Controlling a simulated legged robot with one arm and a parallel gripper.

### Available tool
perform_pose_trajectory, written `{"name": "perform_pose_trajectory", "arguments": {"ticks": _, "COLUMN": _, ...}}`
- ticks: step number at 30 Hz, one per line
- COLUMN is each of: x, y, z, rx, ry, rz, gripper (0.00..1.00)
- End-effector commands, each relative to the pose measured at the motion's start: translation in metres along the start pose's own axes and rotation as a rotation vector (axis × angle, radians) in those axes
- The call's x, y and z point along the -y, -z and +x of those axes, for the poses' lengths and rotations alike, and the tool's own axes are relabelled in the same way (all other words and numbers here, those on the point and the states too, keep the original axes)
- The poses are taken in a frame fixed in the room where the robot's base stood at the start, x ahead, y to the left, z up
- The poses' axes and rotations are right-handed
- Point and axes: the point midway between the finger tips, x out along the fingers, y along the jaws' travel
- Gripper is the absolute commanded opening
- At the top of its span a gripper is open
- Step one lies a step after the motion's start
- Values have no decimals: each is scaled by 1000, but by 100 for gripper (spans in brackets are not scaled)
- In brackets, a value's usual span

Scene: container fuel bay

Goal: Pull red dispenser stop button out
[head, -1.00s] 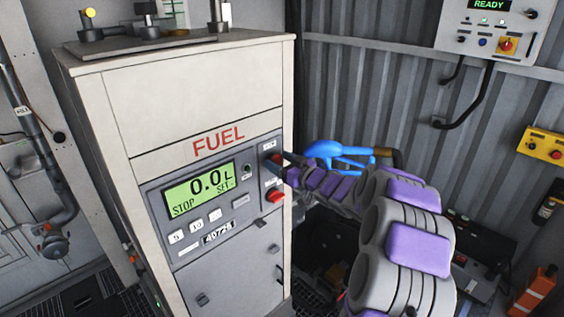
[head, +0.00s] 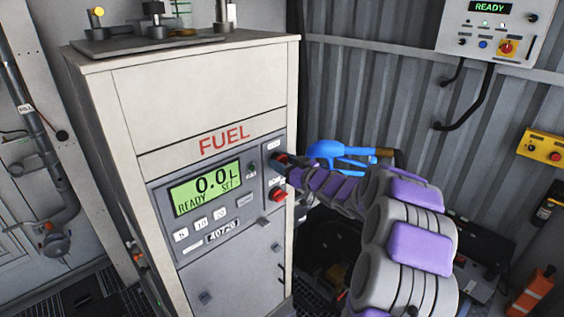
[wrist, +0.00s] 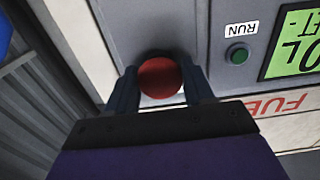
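The fuel dispenser (head: 215,100) is a cream cabinet with a grey control panel. Its green display (head: 206,187) reads 0.0 L, READY, SET. The upper red stop button (wrist: 160,77) sits between my gripper's two fingers in the wrist view. In the head view my gripper (head: 283,161) reaches the panel's upper right from the right and hides most of this button.
A second red knob (head: 278,194) is just below my gripper. A green RUN button (wrist: 238,56) is beside the display. A blue fuel nozzle (head: 328,150) hangs behind my arm. A wall control box (head: 497,28) also reads READY.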

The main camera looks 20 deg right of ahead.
Motion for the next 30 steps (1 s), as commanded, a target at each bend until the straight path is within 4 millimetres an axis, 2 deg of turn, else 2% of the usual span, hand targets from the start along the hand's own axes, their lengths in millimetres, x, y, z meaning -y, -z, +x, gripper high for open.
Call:
{"name": "perform_pose_trajectory", "arguments": {"ticks": 1, "x": 0, "y": -1, "z": 0, "rx": 0, "ry": 0, "rz": 0, "gripper": 57}}
{"name": "perform_pose_trajectory", "arguments": {"ticks": 5, "x": 0, "y": 0, "z": 0, "rx": -1, "ry": 0, "rz": 1, "gripper": 70}}
{"name": "perform_pose_trajectory", "arguments": {"ticks": 14, "x": 1, "y": 1, "z": -3, "rx": -2, "ry": -1, "rz": -1, "gripper": 70}}
{"name": "perform_pose_trajectory", "arguments": {"ticks": 30, "x": 0, "y": 2, "z": -51, "rx": -3, "ry": -1, "rz": 0, "gripper": 70}}
